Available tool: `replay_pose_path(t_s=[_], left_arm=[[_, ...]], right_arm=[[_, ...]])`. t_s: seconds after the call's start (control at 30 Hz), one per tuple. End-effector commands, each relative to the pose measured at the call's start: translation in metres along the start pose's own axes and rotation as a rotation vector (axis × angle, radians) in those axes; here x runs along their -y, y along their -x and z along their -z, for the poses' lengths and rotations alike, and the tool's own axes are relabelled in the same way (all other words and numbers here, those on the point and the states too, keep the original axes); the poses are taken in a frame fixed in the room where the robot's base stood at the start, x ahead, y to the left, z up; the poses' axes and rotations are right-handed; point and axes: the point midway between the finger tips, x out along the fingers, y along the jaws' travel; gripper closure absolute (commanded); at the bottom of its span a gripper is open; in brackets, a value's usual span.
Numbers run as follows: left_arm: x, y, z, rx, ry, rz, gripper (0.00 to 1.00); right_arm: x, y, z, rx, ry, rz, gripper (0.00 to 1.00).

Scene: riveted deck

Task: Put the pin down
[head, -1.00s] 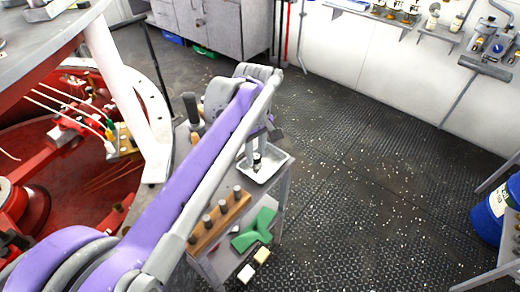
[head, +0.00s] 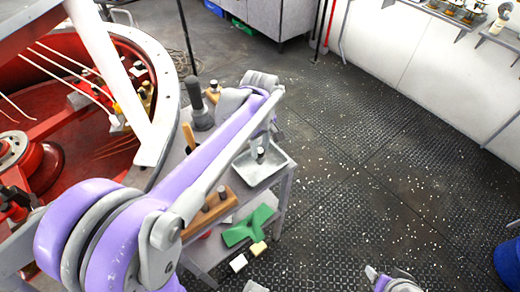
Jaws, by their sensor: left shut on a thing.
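My left arm reaches in from the lower left. Its gripper (head: 259,147) points down over a small light metal tray (head: 280,172) on a grey cart. It is shut on a short dark pin (head: 260,155), which shows just below the fingers, inside the tray's outline. I cannot tell whether the pin touches the tray floor.
A green bracket-shaped piece (head: 248,228) and small pale blocks (head: 257,248) lie on the cart's front side. A dark-handled tool (head: 198,105) stands behind the arm. A red round machine housing (head: 80,150) is at left. The riveted floor at right is open.

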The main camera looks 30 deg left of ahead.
Motion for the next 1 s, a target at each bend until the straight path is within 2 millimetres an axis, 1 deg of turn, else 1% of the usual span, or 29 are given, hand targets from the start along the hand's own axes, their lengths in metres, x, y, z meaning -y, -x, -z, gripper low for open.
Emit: replay_pose_path(t_s=[0.03, 0.1, 0.33, 0.47, 0.5, 0.63, 0.67, 0.9, 1.0], left_arm=[[-0.0002, -0.0061, 0.0000, 0.000, 0.000, 0.000, 1.00], [0.0000, -0.0096, -0.0002, 0.000, 0.000, 0.000, 1.00], [0.0000, -0.0096, -0.0001, 0.000, 0.000, 0.000, 1.00], [0.0002, -0.0136, -0.0001, 0.000, 0.000, 0.000, 1.00], [0.0001, -0.0131, -0.0001, 0.000, 0.000, 0.000, 0.60], [0.0001, -0.0126, 0.0000, 0.000, 0.000, 0.000, 0.37], [0.0001, -0.0125, 0.0000, 0.000, 0.000, 0.000, 0.35], [0.0001, -0.0122, 0.0000, 0.000, 0.000, 0.000, 0.35], [-0.0001, -0.0070, 0.0001, 0.000, 0.000, -0.001, 0.35]], right_arm=[[0.0000, -0.0007, -0.0005, 0.000, 0.000, 0.000, 0.33], [0.0000, -0.0008, -0.0006, 0.000, 0.000, 0.000, 0.33], [0.0000, -0.0007, -0.0004, 0.000, 0.000, 0.000, 0.33], [0.0000, -0.0031, -0.0022, 0.001, 0.000, 0.000, 0.33], [0.0000, -0.0027, -0.0019, 0.001, 0.000, 0.000, 0.33], [0.0000, -0.0023, -0.0017, 0.001, 0.000, 0.000, 0.33], [0.0000, -0.0023, -0.0017, 0.001, 0.000, 0.000, 0.33], [0.0000, -0.0022, -0.0015, 0.001, 0.000, 0.000, 0.33], [0.0000, 0.0008, 0.0008, 0.000, 0.000, 0.000, 0.33]])
